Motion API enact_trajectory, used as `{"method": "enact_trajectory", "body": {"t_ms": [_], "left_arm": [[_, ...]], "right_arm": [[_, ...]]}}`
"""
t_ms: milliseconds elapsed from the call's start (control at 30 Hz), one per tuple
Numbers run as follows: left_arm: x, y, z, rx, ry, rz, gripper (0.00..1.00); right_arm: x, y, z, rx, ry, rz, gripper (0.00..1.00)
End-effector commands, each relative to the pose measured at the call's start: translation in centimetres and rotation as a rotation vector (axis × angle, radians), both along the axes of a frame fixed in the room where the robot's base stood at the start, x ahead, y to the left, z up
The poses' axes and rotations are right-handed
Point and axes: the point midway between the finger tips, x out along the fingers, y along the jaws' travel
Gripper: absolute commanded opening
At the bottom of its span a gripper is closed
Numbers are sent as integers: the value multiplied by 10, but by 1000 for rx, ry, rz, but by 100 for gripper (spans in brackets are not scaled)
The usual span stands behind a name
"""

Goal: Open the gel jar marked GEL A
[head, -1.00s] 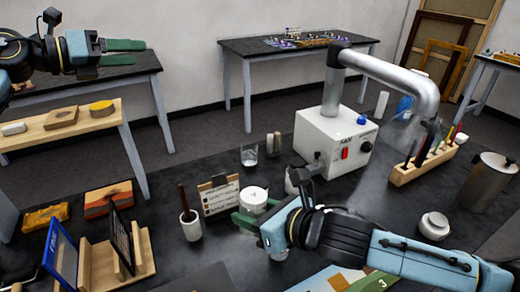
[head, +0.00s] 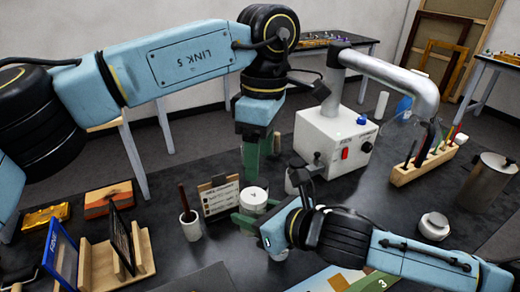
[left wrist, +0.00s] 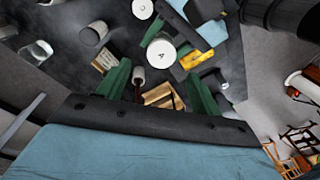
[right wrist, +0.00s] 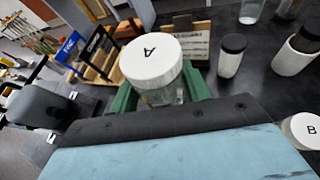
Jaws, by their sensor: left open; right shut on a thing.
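The GEL A jar, a clear jar with a white lid marked A (right wrist: 150,62), stands upright on the dark bench. Its lid also shows in the head view (head: 253,195) and the left wrist view (left wrist: 161,53). My right gripper (head: 246,220) is shut on the jar's body below the lid, with green fingers on both sides in the right wrist view. My left gripper (head: 252,172) is open and empty, pointing down just above the lid. In the left wrist view its fingers (left wrist: 158,85) are spread apart, with the lid showing between and beyond them.
A jar marked B (right wrist: 306,131) stands at the right edge of the right wrist view. A white box with a metal arm (head: 333,140) stands at the back.

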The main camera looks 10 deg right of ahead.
Motion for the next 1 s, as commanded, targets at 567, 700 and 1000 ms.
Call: {"method": "enact_trajectory", "body": {"t_ms": [567,700,1000], "left_arm": [[-7,5,-72,10,0,-7,65],[-7,6,-78,10,-1,-7,65],[-7,6,-78,10,-1,-6,57]], "right_arm": [[0,0,1,2,-1,1,0],[0,0,1,1,-2,0,0],[0,0,1,1,-2,0,0]]}}
